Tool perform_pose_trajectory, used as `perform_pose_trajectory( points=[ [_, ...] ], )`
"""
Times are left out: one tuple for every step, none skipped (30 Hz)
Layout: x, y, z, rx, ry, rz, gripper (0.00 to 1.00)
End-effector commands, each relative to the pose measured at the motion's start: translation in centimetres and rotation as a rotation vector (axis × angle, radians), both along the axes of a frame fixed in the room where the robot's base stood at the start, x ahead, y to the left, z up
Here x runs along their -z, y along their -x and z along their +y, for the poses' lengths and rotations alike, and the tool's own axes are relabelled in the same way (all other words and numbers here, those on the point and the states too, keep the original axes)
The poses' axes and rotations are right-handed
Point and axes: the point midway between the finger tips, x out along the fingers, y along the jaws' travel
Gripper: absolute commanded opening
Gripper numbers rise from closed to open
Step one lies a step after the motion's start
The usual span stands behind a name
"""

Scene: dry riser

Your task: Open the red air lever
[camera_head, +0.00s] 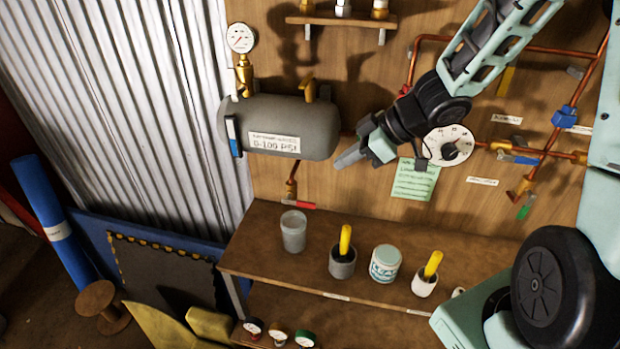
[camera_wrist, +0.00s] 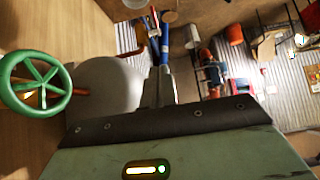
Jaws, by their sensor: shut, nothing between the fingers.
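A small red lever (camera_head: 301,204) sits at the lower end of the short copper pipe under the grey tank (camera_head: 308,122). It lies roughly level, pointing right, just above the bench. A second red part (camera_head: 404,92) shows on the upper copper pipe, partly hidden by my arm; I cannot tell its shape. My gripper (camera_head: 343,160) is shut and empty, right of the tank's end, above and to the right of the small red lever and apart from it. In the wrist view its fingers (camera_wrist: 160,92) point past a rounded grey body (camera_wrist: 108,82).
A bench (camera_head: 262,228) below holds a grey cup (camera_head: 293,231), a jar (camera_head: 385,264) and yellow-handled tools in pots. A round dial (camera_head: 450,147) and copper pipes are on the wall. A green handwheel (camera_wrist: 36,85) shows close by in the wrist view.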

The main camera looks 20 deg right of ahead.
Motion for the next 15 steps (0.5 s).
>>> perform_pose_trajectory(
  points=[
    [-0.1, 0.0, 0.0, -0.004, -0.003, 0.001, 0.00],
    [0.0, 0.1, 0.0, -0.004, -0.003, 0.001, 0.00],
    [0.0, 0.1, 0.0, -0.005, -0.003, 0.001, 0.00],
    [0.0, 0.1, 0.0, -0.005, -0.003, 0.001, 0.00],
    [0.0, 0.1, 0.0, -0.005, -0.003, 0.001, 0.00],
    [0.0, 0.1, 0.0, -0.004, -0.002, 0.000, 0.00],
    [0.0, 0.0, 0.0, -0.004, -0.002, 0.001, 0.00],
    [0.0, 0.0, 0.0, -0.004, -0.002, 0.001, 0.00],
    [0.0, 0.0, 0.0, -0.004, -0.002, 0.001, 0.00],
    [0.1, 0.0, 0.0, -0.004, -0.002, 0.001, 0.00],
    [0.2, 0.0, 0.1, -0.004, -0.002, 0.001, 0.00],
    [0.3, -0.1, 0.2, -0.004, -0.003, 0.001, 0.00],
    [0.5, -0.2, 0.3, -0.004, -0.003, 0.001, 0.00],
    [0.7, -0.3, 0.5, -0.006, -0.003, 0.001, 0.00],
    [1.1, -0.5, 0.7, -0.006, -0.003, 0.001, 0.00]
  ],
)
